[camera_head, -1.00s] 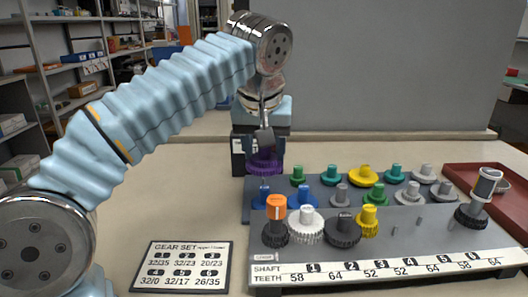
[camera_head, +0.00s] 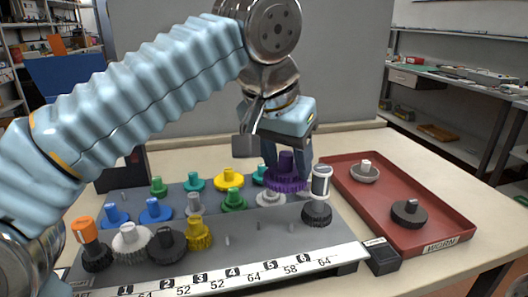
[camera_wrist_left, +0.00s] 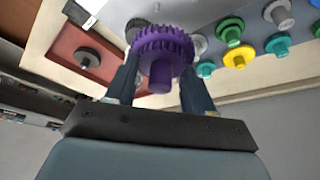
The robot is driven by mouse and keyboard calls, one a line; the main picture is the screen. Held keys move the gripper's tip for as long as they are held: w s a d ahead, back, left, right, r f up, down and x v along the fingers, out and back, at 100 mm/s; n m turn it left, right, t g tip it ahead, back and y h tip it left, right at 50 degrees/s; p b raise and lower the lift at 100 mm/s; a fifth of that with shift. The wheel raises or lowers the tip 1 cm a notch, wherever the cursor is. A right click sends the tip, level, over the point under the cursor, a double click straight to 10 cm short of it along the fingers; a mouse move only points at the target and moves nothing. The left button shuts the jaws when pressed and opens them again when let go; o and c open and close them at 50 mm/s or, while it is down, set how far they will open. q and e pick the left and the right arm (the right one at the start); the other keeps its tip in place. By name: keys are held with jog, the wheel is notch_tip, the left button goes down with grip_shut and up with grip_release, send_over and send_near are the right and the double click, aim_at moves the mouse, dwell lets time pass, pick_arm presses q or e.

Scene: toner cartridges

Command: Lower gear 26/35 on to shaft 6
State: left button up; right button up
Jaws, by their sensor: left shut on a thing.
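My left gripper (camera_head: 286,172) is shut on a purple gear (camera_head: 287,183), holding it upright above the back of the grey shaft plate (camera_head: 250,255). The gear also shows between the fingers in the left wrist view (camera_wrist_left: 160,50), its stub towards the gripper. A thin bare shaft (camera_head: 291,228) stands near label 6, in front of and below the gear, apart from it. To its right stands a dark gear with a grey and white cap (camera_head: 318,200). The gear's number is not readable. My right gripper is not in view.
Gears with orange, grey, dark and yellow tops fill the plate's left part. Several blue, green, yellow and grey gears stand on the rack (camera_head: 180,188) behind. A red tray (camera_head: 385,225) at right holds a grey and a dark gear. A small black box (camera_head: 381,256) stands by the plate.

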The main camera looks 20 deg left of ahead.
aim_at(291, 172)
pick_arm(q)
jog(key=shift+w+d, duration=0.2)
jog(key=shift+d, duration=0.5)
jog(key=shift+f, duration=0.65)
notch_tip(291, 172, down, 4)
jog(key=shift+r+b, duration=0.2)
jog(key=shift+b, duration=0.95)
jog(key=shift+r, duration=0.3)
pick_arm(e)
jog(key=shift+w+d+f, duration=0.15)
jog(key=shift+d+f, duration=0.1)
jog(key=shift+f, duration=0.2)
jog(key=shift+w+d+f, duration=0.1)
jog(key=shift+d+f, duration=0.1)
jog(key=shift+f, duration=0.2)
pick_arm(q)
jog(key=shift+p, duration=0.6)
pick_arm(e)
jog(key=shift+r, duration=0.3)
pick_arm(q)
jog(key=shift+f, duration=0.1)
jog(key=shift+f+b, duration=1.5)
jog(key=shift+f, duration=0.4)
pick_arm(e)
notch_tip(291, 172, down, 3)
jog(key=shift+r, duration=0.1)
